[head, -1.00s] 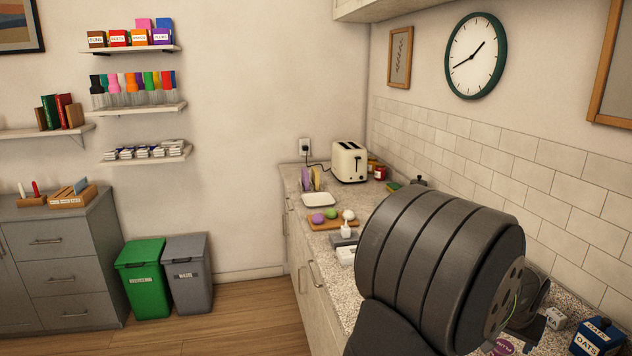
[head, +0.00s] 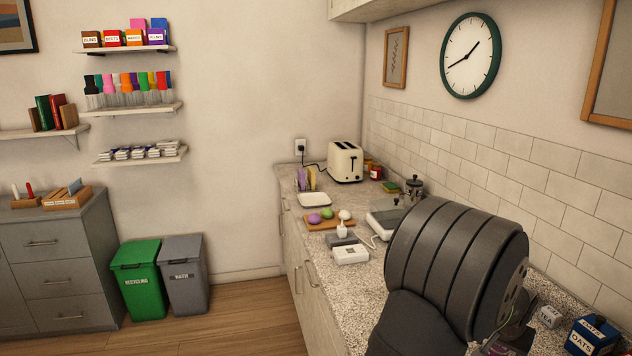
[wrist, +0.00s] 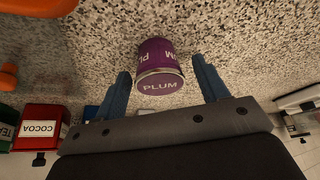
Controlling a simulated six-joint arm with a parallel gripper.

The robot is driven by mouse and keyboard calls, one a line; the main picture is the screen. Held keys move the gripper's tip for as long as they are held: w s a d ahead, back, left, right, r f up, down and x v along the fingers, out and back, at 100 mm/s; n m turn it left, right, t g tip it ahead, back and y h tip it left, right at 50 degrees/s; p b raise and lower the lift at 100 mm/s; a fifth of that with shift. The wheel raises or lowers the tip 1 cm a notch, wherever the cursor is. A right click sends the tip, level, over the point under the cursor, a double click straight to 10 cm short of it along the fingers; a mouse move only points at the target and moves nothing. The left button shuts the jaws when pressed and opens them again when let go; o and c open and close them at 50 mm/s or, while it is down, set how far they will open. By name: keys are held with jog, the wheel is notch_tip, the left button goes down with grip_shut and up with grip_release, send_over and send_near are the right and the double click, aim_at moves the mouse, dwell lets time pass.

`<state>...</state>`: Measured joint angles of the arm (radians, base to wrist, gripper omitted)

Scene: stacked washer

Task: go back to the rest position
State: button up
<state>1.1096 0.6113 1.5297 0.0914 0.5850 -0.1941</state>
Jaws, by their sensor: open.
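My gripper (wrist: 163,88) shows in the wrist view with its two blue fingers spread apart. A purple can labelled PLUM (wrist: 160,65) stands on the speckled counter (wrist: 250,40) between and beyond the fingertips, with a visible gap to each side. I cannot tell how far it is from the fingers in depth. In the head view my dark arm covers the near right part of the counter, and the gripper is mostly hidden behind it. A bit of purple shows at the bottom edge of that view, below my arm.
A red COCOA tin (wrist: 42,127) and an orange object (wrist: 8,78) are at the left in the wrist view. A blue OATS box (head: 592,337) stands at the right in the head view. A toaster (head: 345,161), white tray (head: 314,199) and cutting board (head: 328,221) sit farther back.

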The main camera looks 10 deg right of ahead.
notch_tip(320, 180, up, 4)
jog(key=shift+r, duration=0.1)
jog(key=s+a+r, duration=0.1)
jog(key=s+r, duration=0.7)
jog(key=s, duration=0.4)
jog(key=s+a+m, duration=0.1)
jog(key=s+a, duration=0.2)
jog(key=a, duration=0.4)
jog(key=s+a+m+g, duration=0.1)
jog(key=s+a+m, duration=0.1)
jog(key=s+a, duration=0.2)
jog(key=s+a+f+m, duration=0.1)
jog(key=s+a, duration=0.3)
jog(key=a, duration=0.6)
jog(key=shift+a+m+g+h, duration=0.15)
jog(key=shift+m+g+h, duration=0.15)
jog(key=shift+h, duration=0.1)
jog(key=shift+w+f, duration=0.35)
jog(key=shift+w, duration=0.25)
